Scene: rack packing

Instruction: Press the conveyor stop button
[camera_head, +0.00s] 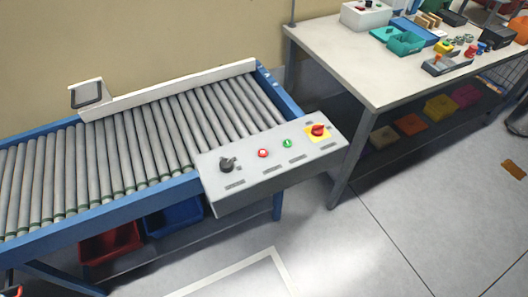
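A grey control box (240,197) is fixed at the near right end of the roller conveyor (150,140). On its top, from left to right, are a black knob (227,164), a small round red button (263,153), a small green button (287,143) and a larger red knob or switch (318,130) on a yellow plate. Small dark label strips lie near the controls, too small to read. Nothing covers the controls.
The rollers are empty. A red bin (110,242) and a blue bin (174,217) sit under the conveyor. A workbench (350,52) with trays and parts stands at the right. The floor (370,230) before the control box is clear.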

